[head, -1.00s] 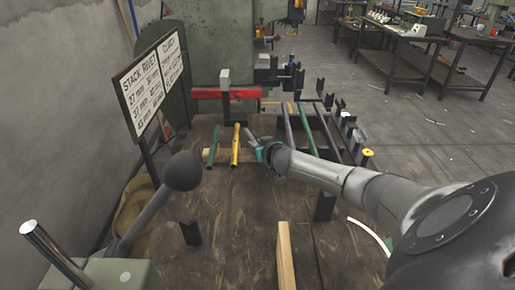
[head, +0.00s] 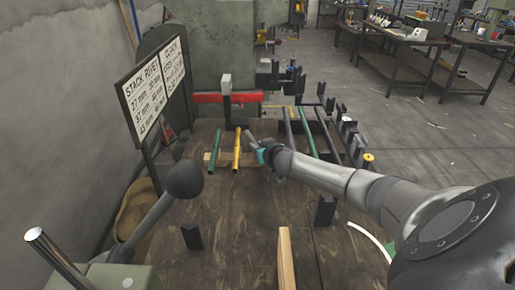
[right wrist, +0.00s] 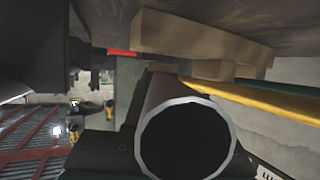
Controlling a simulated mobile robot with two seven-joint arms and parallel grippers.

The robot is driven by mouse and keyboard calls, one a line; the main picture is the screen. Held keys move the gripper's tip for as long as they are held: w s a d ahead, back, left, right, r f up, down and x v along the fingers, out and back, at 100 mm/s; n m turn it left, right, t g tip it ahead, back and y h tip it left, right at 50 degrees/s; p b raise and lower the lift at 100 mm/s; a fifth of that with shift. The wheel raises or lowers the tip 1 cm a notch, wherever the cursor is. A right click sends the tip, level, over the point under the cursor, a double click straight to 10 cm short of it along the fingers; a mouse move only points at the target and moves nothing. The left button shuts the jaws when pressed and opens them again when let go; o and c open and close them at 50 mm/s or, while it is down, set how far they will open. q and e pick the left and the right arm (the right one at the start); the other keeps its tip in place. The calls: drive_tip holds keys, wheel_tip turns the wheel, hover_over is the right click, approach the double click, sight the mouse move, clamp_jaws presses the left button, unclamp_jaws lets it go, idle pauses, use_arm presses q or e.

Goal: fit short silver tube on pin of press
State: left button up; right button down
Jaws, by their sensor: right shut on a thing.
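My right gripper (head: 256,146) is shut on the short silver tube, over the wooden bench just right of the yellow tube. In the right wrist view the round open end of the silver tube (right wrist: 228,125) fills the lower middle, with a pale rim and dark inside. In the head view the tube is small and mostly hidden by the gripper. The press (head: 200,50) is the large grey-green machine beyond, with a red bar (head: 225,97) across its front. I cannot make out its pin clearly. My left gripper is not in view.
A green tube (head: 216,149) and a yellow tube (head: 237,150) lie left of the gripper on wooden blocks. A rack (head: 327,135) with long tubes stands at right. A black-knobbed lever (head: 185,180) and a sign (head: 156,88) stand at left. A wooden bar (head: 285,260) lies in front.

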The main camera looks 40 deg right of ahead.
wheel_tip(320, 180, up, 7)
drive_tip(key=p, duration=0.3)
drive_tip(key=shift+r, duration=0.1)
use_arm(q)
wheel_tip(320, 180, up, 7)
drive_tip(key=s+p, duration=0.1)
drive_tip(key=p, duration=0.2)
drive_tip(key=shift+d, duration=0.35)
use_arm(e)
wheel_tip(320, 180, up, 12)
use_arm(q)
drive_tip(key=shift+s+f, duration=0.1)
